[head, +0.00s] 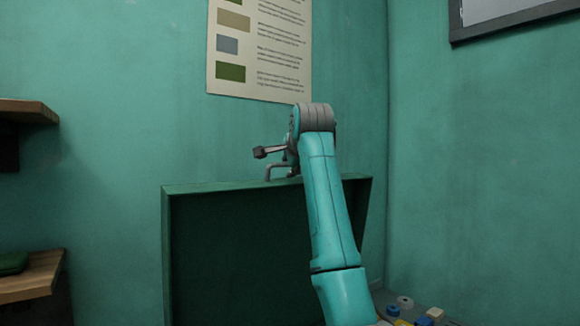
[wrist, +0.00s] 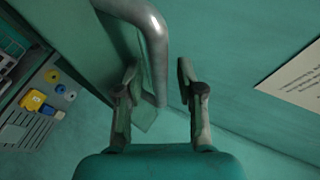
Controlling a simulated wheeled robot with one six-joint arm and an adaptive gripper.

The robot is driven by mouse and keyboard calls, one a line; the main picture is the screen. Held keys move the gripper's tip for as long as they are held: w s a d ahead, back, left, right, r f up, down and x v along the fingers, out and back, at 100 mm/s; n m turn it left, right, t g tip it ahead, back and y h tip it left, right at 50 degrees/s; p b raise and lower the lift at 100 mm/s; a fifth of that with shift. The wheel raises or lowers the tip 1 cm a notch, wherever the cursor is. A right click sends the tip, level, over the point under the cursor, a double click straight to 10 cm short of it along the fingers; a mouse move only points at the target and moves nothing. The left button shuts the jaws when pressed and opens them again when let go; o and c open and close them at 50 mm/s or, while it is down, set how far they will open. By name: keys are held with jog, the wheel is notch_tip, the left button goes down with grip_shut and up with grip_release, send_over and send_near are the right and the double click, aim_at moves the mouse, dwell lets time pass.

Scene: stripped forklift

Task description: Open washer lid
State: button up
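A dark green panel (head: 240,250) with a raised rim, which looks like the washer lid, stands upright against the teal wall in the head view. A grey bent bar (head: 283,172), seemingly its handle, is at the panel's top edge. The bar (wrist: 152,35) also shows large in the wrist view, its end between my fingers. My gripper (wrist: 157,72) is open, with a gap on both sides of the bar. In the head view my gripper (head: 268,152) is just above the bar, partly hidden by my wrist. The washer's lower body is out of view.
Wooden shelves (head: 30,275) are at the left. A poster (head: 260,50) hangs on the wall behind my arm. The right wall is close.

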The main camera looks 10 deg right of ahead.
jog(key=v, duration=1.2)
dwell(0.5)
